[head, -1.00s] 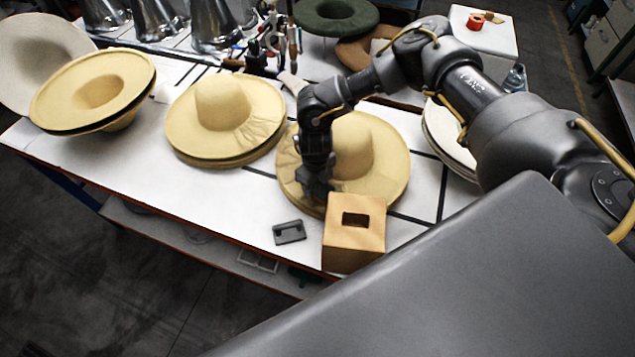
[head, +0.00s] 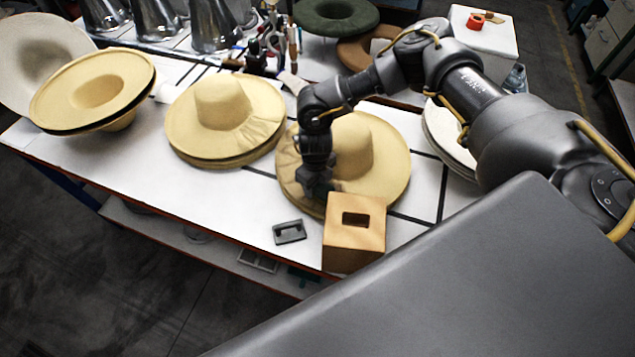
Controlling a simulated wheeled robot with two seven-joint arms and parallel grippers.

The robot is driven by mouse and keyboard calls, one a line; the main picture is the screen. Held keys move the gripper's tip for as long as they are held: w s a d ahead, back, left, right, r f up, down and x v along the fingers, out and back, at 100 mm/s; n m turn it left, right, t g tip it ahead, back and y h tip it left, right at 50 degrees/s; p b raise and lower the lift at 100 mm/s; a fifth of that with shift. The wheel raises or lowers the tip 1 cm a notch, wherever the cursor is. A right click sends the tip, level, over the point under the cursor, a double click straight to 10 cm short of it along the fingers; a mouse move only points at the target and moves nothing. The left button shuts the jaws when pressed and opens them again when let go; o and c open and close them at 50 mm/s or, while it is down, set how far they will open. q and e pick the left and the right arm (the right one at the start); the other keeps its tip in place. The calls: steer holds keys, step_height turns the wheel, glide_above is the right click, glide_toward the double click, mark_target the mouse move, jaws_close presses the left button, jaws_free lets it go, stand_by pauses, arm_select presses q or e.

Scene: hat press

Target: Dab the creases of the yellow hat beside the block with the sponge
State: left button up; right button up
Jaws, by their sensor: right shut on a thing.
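The yellow hat (head: 384,165) lies brim down on the white table, just behind a tan block (head: 356,222) with a dark slot in its top. Creases show on the left part of its brim, near my right gripper. My right gripper (head: 317,192) points down at the front left of this brim, left of the crown. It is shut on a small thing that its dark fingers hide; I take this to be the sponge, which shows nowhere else. Whether it touches the felt I cannot tell. My left gripper is out of view.
A small grey holder (head: 289,232) lies left of the block near the table's front edge. Another yellow hat (head: 222,115) lies further left, and an upturned one (head: 95,92) at far left. Tools (head: 275,42) stand behind. The front left table is clear.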

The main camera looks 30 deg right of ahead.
stand_by(0.3)
step_height(320, 180, up, 3)
steer(key=shift+r+p, duration=0.1)
steer(key=shift+p, duration=1.15)
steer(key=shift+r, duration=0.2)
step_height(320, 180, up, 10)
steer(key=shift+r, duration=0.2)
